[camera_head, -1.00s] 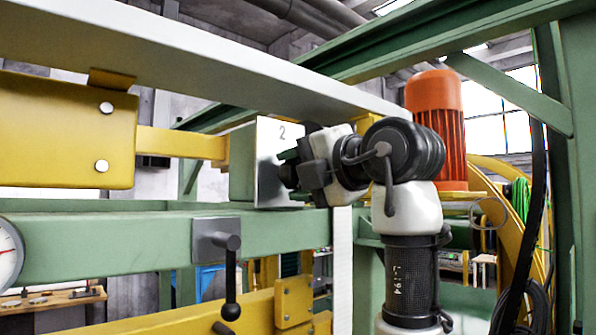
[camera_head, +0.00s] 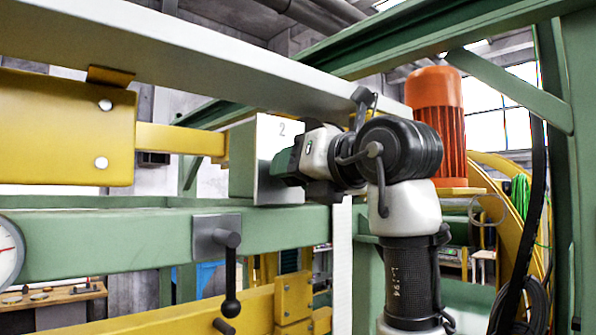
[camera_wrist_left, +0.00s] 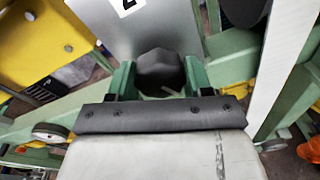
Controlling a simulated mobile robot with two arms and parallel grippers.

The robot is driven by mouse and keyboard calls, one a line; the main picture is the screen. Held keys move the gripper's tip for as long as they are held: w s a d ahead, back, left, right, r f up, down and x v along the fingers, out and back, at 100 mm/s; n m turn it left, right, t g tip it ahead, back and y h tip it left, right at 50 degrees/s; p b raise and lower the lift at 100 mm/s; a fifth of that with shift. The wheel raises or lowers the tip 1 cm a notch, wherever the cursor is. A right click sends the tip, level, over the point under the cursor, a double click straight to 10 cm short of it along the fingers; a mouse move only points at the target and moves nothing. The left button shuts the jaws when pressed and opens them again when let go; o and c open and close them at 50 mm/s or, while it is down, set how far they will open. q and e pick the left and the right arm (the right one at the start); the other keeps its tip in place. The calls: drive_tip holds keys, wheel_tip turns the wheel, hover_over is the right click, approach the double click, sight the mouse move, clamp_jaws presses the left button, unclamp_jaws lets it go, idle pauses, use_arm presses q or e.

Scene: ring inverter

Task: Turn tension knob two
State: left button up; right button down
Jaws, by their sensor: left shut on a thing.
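The plate marked 2 (camera_head: 270,135) is a grey metal face on a green box, under the long pale beam. My left gripper (camera_head: 281,163) reaches this plate from the right. In the left wrist view, the dark, faceted knob (camera_wrist_left: 160,70) stands out from the plate (camera_wrist_left: 150,25). The green fingers of the left gripper (camera_wrist_left: 155,82) are on both sides of it, shut on it. A pale line shows on the knob's face. In the head view the gripper and wrist hide the knob. My right gripper is not in view.
A black crank handle (camera_head: 231,275) hangs on the green rail (camera_head: 120,245) below. An orange motor (camera_head: 437,110) stands behind my wrist at the right. The pale beam (camera_head: 200,55) runs just above the plate. A gauge (camera_head: 8,250) is at the left edge.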

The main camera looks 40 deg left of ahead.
use_arm(q)
drive_tip(key=shift+f+n, duration=0.15)
drive_tip(key=shift+n, duration=0.85)
drive_tip(key=o, duration=0.9)
drive_tip(key=shift+d, duration=0.1)
drive_tip(key=d+b, duration=0.1)
drive_tip(key=d, duration=0.2)
drive_tip(key=s+d+b, duration=0.1)
drive_tip(key=d, duration=0.3)
drive_tip(key=d+b, duration=0.1)
drive_tip(key=d, duration=0.2)
drive_tip(key=shift+s+d+r, duration=0.2)
drive_tip(key=shift+d+r, duration=0.1)
drive_tip(key=shift+r, duration=0.1)
